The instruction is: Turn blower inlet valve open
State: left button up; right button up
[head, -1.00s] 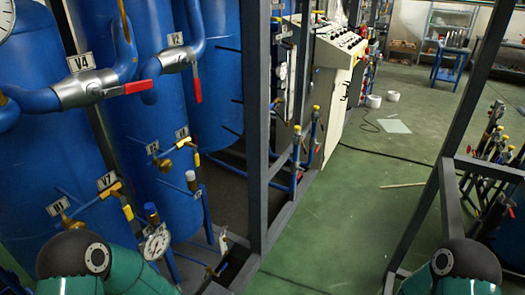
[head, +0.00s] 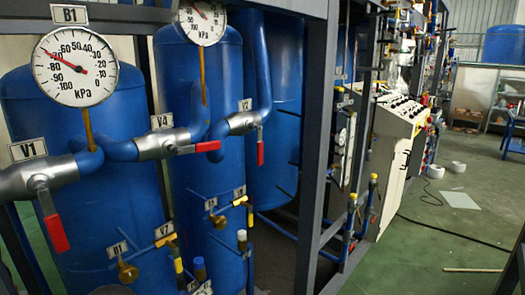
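Several labelled valves sit on the blue tanks; no label names the blower inlet valve, so I cannot tell which it is. Valve V1 (head: 45,177) at the left has its red handle (head: 53,231) hanging down across the pipe. Valve V4 (head: 166,145) has its red handle (head: 207,146) lying along the pipe to the right. Valve V2 (head: 238,124) has its red handle (head: 260,153) pointing down. Smaller yellow-handled valve V7 (head: 167,240) is lower down. Neither gripper is in view.
Gauge B1 (head: 75,67) stands above the left tank (head: 60,120), with a second gauge (head: 203,20) beside it. A dark frame post (head: 320,140) stands right of the tanks. A white control cabinet (head: 396,150) is beyond it. Green floor (head: 400,265) is open at the right.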

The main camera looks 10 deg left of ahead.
aim_at(260, 143)
jog(key=u, duration=1.2)
jog(key=k, duration=0.7)
jog(key=u, duration=0.2)
jog(key=i, duration=1)
jog(key=z, duration=0.1)
